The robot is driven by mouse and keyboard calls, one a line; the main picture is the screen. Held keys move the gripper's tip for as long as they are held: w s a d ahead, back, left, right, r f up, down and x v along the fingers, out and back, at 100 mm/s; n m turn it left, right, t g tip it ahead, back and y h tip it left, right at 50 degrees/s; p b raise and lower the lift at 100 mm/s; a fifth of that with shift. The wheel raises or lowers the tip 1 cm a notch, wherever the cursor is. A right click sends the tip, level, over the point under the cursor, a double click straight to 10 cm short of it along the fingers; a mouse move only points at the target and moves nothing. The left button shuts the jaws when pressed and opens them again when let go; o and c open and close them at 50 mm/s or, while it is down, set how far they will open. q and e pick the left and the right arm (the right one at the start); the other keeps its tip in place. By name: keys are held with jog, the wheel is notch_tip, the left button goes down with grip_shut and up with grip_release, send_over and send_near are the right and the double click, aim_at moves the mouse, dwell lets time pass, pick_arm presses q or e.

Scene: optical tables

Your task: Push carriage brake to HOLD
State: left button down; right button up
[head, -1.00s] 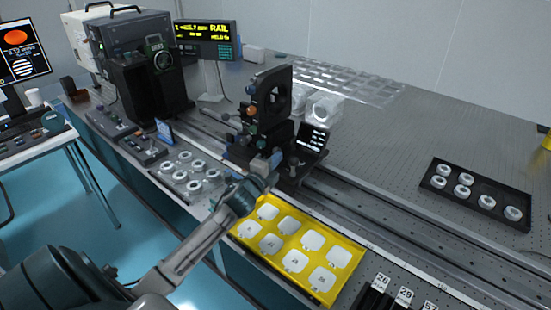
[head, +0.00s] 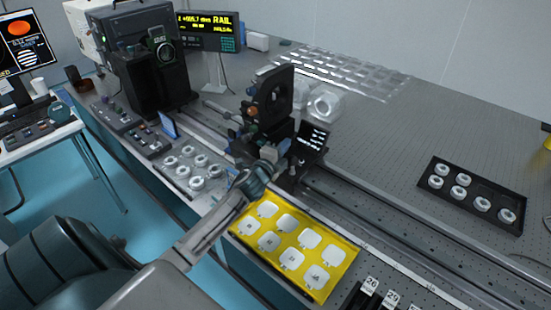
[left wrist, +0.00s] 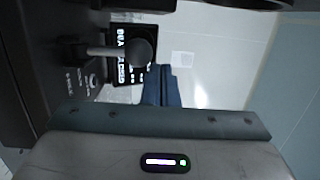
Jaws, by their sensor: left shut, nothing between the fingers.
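The black carriage (head: 268,105) stands on the rail with an upright ring mount and small knobs. A small dark panel with white text (head: 313,137) is on its right side. My left gripper (head: 272,153) is shut and empty, at the near side of the carriage's lower part. In the left wrist view the shut fingers (left wrist: 161,88) point toward the carriage. A lever with a round dark knob (left wrist: 138,53) sticks out just left of the fingertips, close to them. Whether they touch is unclear. Lettering beside the lever is too blurred to read. My right gripper is out of view.
A yellow tray (head: 340,275) with white pieces lies below my left wrist. A clear tray with white rings (head: 185,182) is to its left. A black tray with rings (head: 480,212) is at right.

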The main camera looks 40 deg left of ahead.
pick_arm(q)
jog(key=shift+w, duration=0.25)
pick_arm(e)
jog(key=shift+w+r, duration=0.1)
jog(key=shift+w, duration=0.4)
pick_arm(q)
jog(key=shift+s, duration=0.1)
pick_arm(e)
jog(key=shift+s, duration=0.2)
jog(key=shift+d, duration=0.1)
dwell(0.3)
